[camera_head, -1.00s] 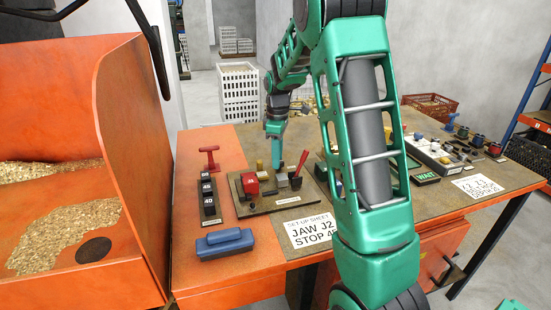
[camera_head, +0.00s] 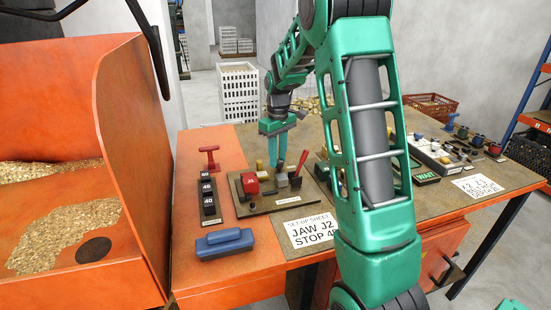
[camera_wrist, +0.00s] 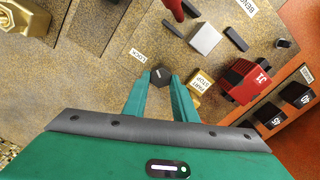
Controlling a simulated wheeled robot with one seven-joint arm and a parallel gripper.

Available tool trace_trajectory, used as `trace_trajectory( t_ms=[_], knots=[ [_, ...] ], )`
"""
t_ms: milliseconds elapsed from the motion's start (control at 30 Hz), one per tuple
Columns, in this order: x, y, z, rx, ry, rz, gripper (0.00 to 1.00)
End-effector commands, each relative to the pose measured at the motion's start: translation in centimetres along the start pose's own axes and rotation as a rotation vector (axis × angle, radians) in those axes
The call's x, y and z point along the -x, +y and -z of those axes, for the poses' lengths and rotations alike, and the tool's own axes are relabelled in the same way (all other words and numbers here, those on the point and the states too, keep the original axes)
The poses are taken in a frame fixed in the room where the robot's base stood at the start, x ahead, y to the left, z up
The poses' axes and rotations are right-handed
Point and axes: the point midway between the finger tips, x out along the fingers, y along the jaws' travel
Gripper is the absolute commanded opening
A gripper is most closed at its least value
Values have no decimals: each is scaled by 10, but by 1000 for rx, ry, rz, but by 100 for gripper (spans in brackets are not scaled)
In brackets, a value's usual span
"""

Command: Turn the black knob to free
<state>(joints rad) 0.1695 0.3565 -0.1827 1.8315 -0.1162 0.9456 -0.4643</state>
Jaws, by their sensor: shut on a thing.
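The black knob (camera_wrist: 160,76) shows in the wrist view on the speckled plate, beside a LOCK label (camera_wrist: 133,55). My gripper (camera_wrist: 160,84) points down at it, with one green finger on each side, shut on the knob. The knob's pointer direction is hard to read. In the head view my gripper (camera_head: 279,164) is over the back of the fixture plate (camera_head: 262,207), and I cannot make out the knob there. A yellow block (camera_wrist: 205,101) with a PART STOP label (camera_wrist: 201,82) sits just right of the fingers in the wrist view.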

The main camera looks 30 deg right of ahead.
Motion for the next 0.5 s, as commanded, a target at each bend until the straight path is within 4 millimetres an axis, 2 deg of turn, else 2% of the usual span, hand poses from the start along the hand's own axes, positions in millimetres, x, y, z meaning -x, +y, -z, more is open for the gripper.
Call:
trace_trajectory(
  t_ms=[500],
  knots=[
    [2, 5, 1, -494, 8, -4, 3]
  ],
)
